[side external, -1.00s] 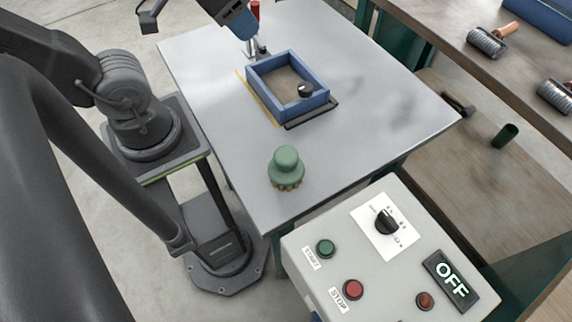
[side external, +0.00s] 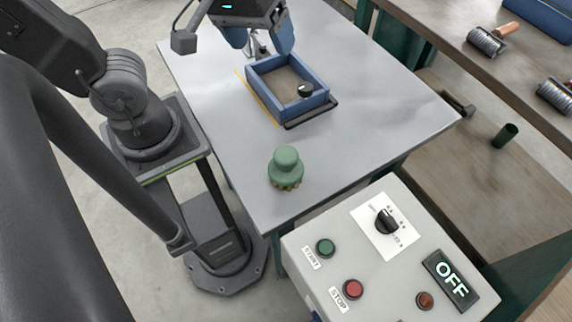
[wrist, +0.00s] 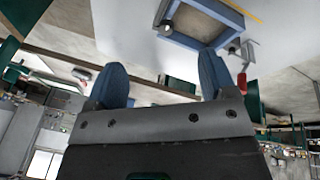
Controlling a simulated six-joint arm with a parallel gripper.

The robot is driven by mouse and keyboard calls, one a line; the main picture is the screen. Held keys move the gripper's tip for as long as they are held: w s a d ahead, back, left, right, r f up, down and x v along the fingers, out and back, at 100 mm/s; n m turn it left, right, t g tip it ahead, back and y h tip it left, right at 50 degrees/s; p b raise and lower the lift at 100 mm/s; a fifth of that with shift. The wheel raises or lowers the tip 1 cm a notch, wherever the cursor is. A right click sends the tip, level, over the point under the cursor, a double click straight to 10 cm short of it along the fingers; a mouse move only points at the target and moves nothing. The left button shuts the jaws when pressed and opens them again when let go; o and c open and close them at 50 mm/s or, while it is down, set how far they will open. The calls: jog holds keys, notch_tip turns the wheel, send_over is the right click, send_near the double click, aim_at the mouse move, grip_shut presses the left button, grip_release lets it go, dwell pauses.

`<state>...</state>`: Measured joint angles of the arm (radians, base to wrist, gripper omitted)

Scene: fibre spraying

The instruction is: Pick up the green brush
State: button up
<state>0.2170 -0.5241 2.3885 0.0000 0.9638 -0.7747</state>
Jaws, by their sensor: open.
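The green brush (side external: 286,167) stands upright on the grey table, with a rounded green knob on top and tan bristles at its foot. It is near the table's front left part in the side external view. My gripper (side external: 264,44) is at the far side of the table, behind the blue frame and well away from the brush. Its two blue fingers are apart with nothing between them. In the wrist view, my gripper (wrist: 165,82) shows the same spread blue fingers. I cannot make out the brush in the wrist view.
A blue square frame (side external: 259,93) with a black knob (side external: 305,90) lies on the table (side external: 385,110) between my gripper and the brush. A control box (side external: 335,222) showing OFF stands at the front. Rollers (side external: 487,42) lie on the right bench. The table's right side is clear.

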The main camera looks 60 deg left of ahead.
aim_at(286, 154)
jog(key=s+d+f+n+g, duration=0.1)
jog(key=d+f+n+g, duration=0.35)
jog(key=d+n, duration=0.65)
jog(key=shift+n+t+y, duration=0.3)
jog(key=shift+t+y, duration=0.1)
jog(key=shift+t, duration=0.05)
jog(key=f, duration=0.8)
jog(key=shift+a, duration=0.35)
jog(key=shift+s+f, duration=0.15)
jog(key=shift+f, duration=1.2)
jog(key=shift+s+f, duration=0.15)
jog(key=shift+f, duration=1.2)
jog(key=c, duration=1)
